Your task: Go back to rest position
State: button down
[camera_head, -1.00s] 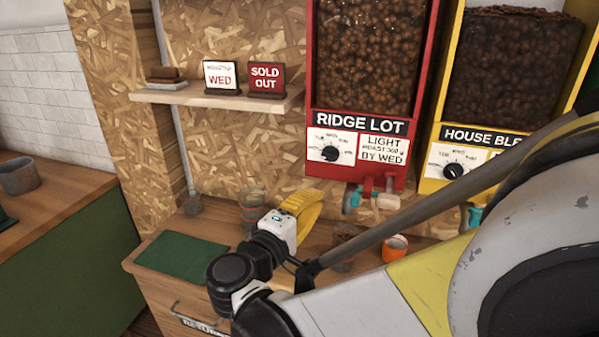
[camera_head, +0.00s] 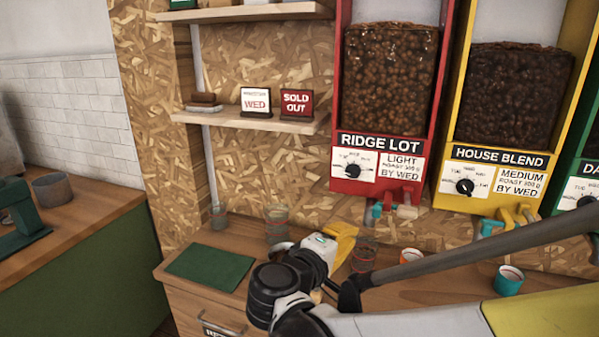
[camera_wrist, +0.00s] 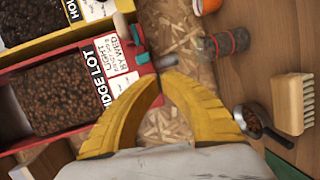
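My gripper (camera_head: 343,240) has yellow fingers and hangs over the wooden counter, in front of the speckled back wall. In the wrist view its two curved fingers (camera_wrist: 161,82) come together at the tips, with nothing seen between them. Part of the gripper is hidden behind my wrist in the head view.
The red Ridge Lot dispenser (camera_head: 385,100) and yellow House Blend dispenser (camera_head: 510,100) are behind. A green mat (camera_head: 210,268), glass jars (camera_head: 276,222), an orange cup (camera_head: 410,256) and a teal cup (camera_head: 509,281) are on the counter. A brush (camera_wrist: 295,103) and scoop (camera_wrist: 252,122) show in the wrist view.

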jog(key=s+d+f+m+g+y, duration=0.25)
jog(key=s+d, duration=0.25)
jog(key=d, duration=0.3)
jog(key=s+f+m+g+y, duration=0.1)
jog(key=s+f+m+y, duration=0.1)
jog(key=s, duration=0.5)
jog(key=s+f+m+g+y, duration=0.2)
jog(key=s+f+m+y, duration=0.1)
jog(key=s+m+y, duration=0.2)
jog(key=s, duration=0.2)
jog(key=shift+s+a+f, duration=0.3)
jog(key=shift+s+a, duration=0.1)
